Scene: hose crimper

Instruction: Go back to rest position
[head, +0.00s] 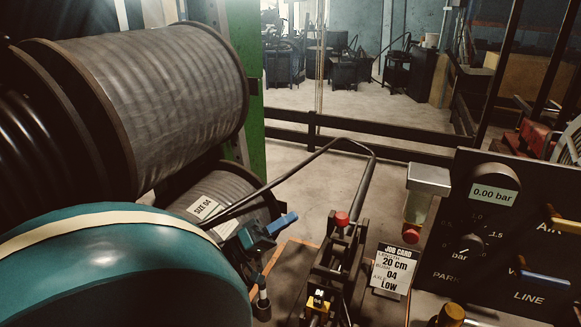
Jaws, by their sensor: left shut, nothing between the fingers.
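A large teal rounded part with a cream band fills the lower left of the head view and looks like a link of my left arm. My left gripper (262,300) shows only as a small piece beside it, low and left of the crimper. It is shut and empty, and most of it is hidden. My right gripper is not in view. The crimper (338,260), with a red knob on top and a "04" mark at its front, stands at the lower middle.
Large hose reels (165,90) crowd the left, with a "SIZE 04" reel (225,195) below. A blue lever (282,223) is close by. A job card (393,270) and a gauge panel (515,230) stand right. A black tube (300,165) arches over the middle. Open floor lies behind.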

